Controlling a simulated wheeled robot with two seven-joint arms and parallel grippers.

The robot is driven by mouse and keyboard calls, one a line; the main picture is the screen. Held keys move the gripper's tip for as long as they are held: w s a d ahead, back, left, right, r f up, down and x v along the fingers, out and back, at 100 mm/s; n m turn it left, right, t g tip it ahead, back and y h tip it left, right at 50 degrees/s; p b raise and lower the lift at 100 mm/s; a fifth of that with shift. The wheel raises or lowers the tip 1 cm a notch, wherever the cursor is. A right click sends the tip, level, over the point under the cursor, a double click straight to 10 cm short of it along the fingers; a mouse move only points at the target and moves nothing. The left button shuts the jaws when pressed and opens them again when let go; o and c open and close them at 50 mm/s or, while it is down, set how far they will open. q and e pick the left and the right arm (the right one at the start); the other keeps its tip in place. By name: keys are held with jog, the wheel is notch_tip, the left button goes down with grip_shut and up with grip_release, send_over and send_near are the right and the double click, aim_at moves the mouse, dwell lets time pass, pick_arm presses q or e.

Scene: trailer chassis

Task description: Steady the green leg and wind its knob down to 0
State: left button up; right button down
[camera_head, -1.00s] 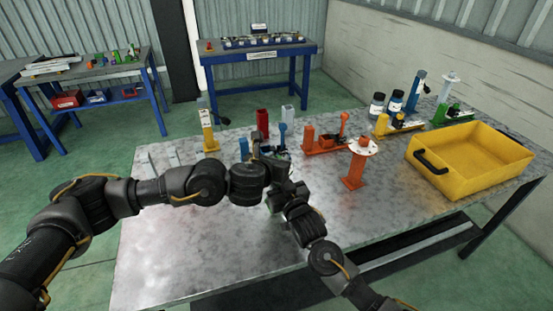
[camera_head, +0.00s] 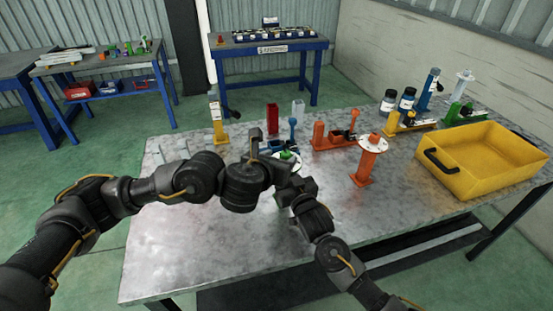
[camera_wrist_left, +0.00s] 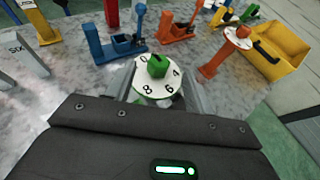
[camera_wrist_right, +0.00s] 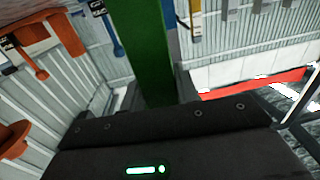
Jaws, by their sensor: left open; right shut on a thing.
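The green leg's knob (camera_wrist_left: 157,66) sits on a white numbered dial (camera_wrist_left: 142,76), with 0, 4, 6 and 8 readable. Which number the knob marks, I cannot tell. My left gripper (camera_wrist_left: 160,92) is open, its fingers on either side of the dial area. In the head view the green knob (camera_head: 288,155) shows beside my left gripper (camera_head: 262,150). In the right wrist view the green leg's post (camera_wrist_right: 148,50) stands between the fingers of my right gripper (camera_wrist_right: 150,105), shut on it. In the head view my arms hide most of the leg.
An orange leg with a white dial (camera_head: 366,160) stands to the right. Blue (camera_head: 292,130), red (camera_head: 272,118) and yellow (camera_head: 218,122) parts stand behind. A yellow tray (camera_head: 480,165) is at the right. The front of the metal table (camera_head: 190,250) is clear.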

pick_arm(q)
jog(key=shift+v, duration=0.8)
pick_arm(e)
jog(key=c, duration=0.8)
grip_release()
pick_arm(q)
jog(key=shift+w, duration=0.1)
pick_arm(e)
jog(key=shift+o, duration=0.2)
pick_arm(q)
jog(key=shift+r, duration=0.15)
pick_arm(e)
jog(key=shift+d, duration=0.1)
pick_arm(q)
notch_tip(320, 180, up, 5)
jog(key=p, duration=0.5)
pick_arm(e)
jog(key=v, duration=0.8)
